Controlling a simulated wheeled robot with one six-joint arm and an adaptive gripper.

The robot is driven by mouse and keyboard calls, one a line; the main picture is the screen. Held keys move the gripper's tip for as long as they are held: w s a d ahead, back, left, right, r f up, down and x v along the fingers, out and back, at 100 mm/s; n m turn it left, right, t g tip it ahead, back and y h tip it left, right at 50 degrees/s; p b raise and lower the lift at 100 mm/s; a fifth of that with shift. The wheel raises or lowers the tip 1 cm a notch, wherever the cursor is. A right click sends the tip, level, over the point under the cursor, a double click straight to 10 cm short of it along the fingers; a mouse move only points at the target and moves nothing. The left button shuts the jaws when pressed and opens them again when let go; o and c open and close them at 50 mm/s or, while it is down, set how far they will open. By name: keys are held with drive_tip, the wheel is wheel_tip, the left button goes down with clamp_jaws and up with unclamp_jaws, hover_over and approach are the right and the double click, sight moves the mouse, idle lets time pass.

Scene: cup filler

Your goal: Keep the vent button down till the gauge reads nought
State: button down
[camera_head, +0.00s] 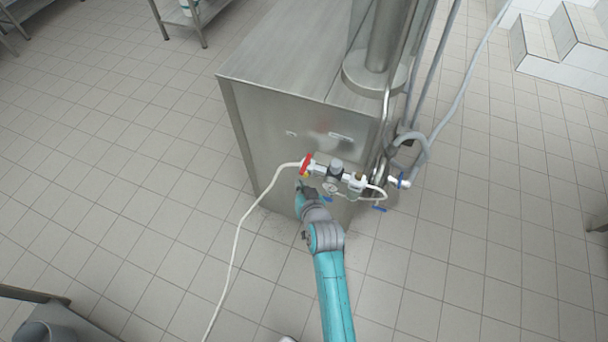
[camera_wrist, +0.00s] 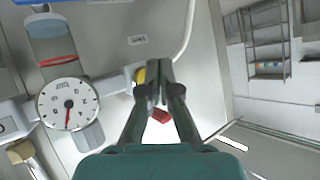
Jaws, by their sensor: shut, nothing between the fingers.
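The pressure gauge (camera_wrist: 68,104) is a round white dial on the air unit, left in the wrist view; its needle points down in the picture, but the numbers are too small to read. In the head view the small gauge (camera_head: 330,187) is unreadable. A yellow and red valve part (camera_head: 306,165) sits at the unit's left end; its red piece (camera_wrist: 160,115) shows behind my fingers in the wrist view. My gripper (camera_wrist: 158,82) is shut and empty, its tips in front of that part; contact cannot be told. No part is clearly identifiable as the vent button.
The air unit is fixed to a steel cabinet (camera_head: 285,45). A pale hose (camera_head: 236,245) runs from its left end to the tiled floor. Grey hoses (camera_head: 425,145) and blue-handled valves hang at the right. Open floor lies left.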

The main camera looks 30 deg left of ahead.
drive_tip(key=shift+w, duration=0.1)
drive_tip(key=shift+w+a, duration=0.1)
drive_tip(key=shift+w, duration=0.2)
drive_tip(key=shift+w+a+r, duration=0.1)
drive_tip(key=shift+w+a, duration=0.05)
drive_tip(key=shift+w, duration=0.35)
idle(2.3)
drive_tip(key=shift+s, duration=0.2)
idle(1.9)
drive_tip(key=shift+s+d, duration=0.25)
drive_tip(key=shift+s, duration=0.45)
drive_tip(key=shift+s+d, duration=0.2)
drive_tip(key=shift+s, duration=0.6)
drive_tip(key=shift+s+d, duration=0.15)
drive_tip(key=shift+s, duration=0.7)
drive_tip(key=shift+s+d, duration=0.2)
drive_tip(key=shift+s, duration=0.6)
drive_tip(key=shift+d, duration=0.1)
